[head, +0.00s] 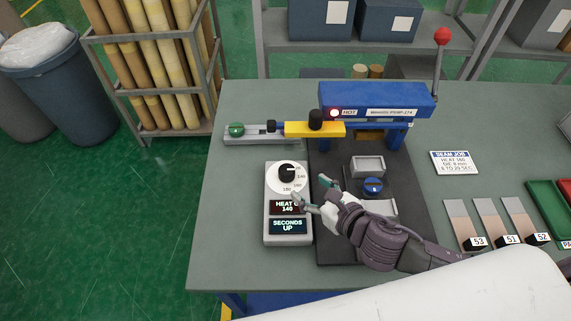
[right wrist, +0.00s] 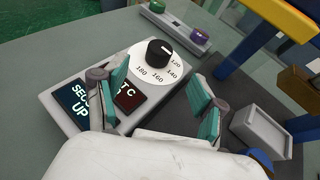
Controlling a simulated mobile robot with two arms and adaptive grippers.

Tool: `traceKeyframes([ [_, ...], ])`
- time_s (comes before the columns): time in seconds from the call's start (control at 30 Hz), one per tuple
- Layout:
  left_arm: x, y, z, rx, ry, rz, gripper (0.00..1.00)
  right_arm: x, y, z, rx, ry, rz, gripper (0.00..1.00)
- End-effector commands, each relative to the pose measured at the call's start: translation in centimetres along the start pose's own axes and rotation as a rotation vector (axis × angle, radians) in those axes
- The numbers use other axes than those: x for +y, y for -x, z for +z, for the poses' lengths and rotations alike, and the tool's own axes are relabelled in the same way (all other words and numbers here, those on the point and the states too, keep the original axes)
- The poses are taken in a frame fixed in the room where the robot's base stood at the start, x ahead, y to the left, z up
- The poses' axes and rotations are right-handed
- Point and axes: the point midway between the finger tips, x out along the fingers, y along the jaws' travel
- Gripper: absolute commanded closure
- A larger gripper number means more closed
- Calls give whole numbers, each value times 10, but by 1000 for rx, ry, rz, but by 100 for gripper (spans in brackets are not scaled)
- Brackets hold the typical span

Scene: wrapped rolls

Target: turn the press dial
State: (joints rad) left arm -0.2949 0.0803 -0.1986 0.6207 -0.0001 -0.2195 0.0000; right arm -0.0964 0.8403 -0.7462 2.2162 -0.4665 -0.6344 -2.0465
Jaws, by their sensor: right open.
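The press dial is a black knob (head: 287,171) on a round white scale at the top of a pale control box (head: 270,240). The knob also shows in the right wrist view (right wrist: 158,52), with scale numbers around it. The box's displays (head: 287,207) read HEAT 140 and SECONDS UP. My right gripper (head: 308,190) is open and empty, over the box's right side, just below and right of the knob. In the right wrist view its fingers (right wrist: 158,82) are spread, with the knob beyond them between their tips, apart from both. My left gripper is not in view.
The blue press (head: 375,98) with a lit HOT lamp and a red-balled lever stands behind. A yellow arm (head: 314,129) and a slide with a green knob (head: 237,130) lie behind the box. A blue knob (head: 373,186) sits right. The table's left side is clear.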

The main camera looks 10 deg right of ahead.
Motion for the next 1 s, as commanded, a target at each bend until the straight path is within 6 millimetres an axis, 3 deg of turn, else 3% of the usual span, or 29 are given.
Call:
traceKeyframes([
  [0.1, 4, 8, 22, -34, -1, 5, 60, 0, -26, 4, -4, -3, -3, 30],
  [0.2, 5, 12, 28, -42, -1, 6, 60, 0, -48, 4, -3, -4, -2, 30],
  [0.33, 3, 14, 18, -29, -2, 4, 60, 0, -74, 2, -2, -3, -1, 30],
  [0.5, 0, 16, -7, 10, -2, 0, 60, 0, -98, 2, -1, -2, -2, 30],
  [0.67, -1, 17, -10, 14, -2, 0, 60, 0, -109, 1, -1, -3, 0, 30],
  [0.97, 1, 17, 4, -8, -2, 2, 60, 0, -111, 0, 0, -2, 0, 30],
  [1.0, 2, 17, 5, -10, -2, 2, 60, 0, -111, 0, 0, -2, 0, 37],
])
